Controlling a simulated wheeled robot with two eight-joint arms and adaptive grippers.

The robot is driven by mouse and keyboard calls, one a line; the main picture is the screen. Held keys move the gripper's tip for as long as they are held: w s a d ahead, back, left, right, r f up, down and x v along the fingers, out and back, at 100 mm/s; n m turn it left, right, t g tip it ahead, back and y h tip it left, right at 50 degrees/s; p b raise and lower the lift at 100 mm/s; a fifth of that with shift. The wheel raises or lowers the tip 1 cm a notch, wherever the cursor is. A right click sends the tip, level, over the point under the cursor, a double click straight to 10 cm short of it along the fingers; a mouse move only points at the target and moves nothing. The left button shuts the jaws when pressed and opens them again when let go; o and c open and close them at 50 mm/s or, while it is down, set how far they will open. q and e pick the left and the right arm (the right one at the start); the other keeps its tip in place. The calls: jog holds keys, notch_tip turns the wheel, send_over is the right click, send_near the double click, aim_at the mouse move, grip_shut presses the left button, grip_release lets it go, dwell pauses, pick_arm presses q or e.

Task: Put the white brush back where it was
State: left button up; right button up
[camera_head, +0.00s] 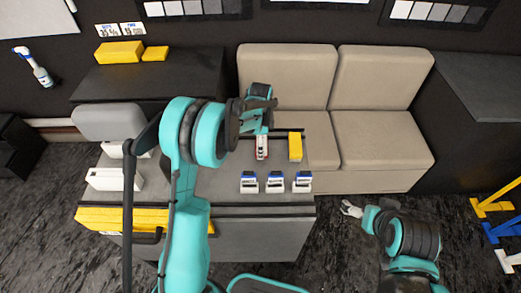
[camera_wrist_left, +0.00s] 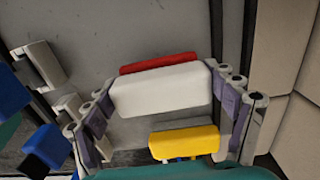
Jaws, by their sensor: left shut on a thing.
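The white brush (camera_wrist_left: 160,89) is a white block held between the fingers of my left gripper (camera_wrist_left: 165,100) in the left wrist view. A red strip (camera_wrist_left: 158,62) shows along its far edge. In the head view my left gripper (camera_head: 258,112) is over the grey worktop, and a small red-and-white piece (camera_head: 262,147) shows just below it. The arm hides part of the grip. My right gripper (camera_head: 350,208) is low at the right, beyond the worktop's edge, and too small to read.
A yellow block (camera_head: 295,147) is right of the left gripper; it also shows in the wrist view (camera_wrist_left: 184,142). A beige sofa (camera_head: 380,90) is behind.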

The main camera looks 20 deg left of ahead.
pick_arm(q)
jog(key=shift+f, duration=1.45)
jog(key=shift+f+b, duration=0.1)
jog(key=shift+b, duration=0.3)
jog(key=o, duration=1.1)
jog(key=shift+c, duration=0.2)
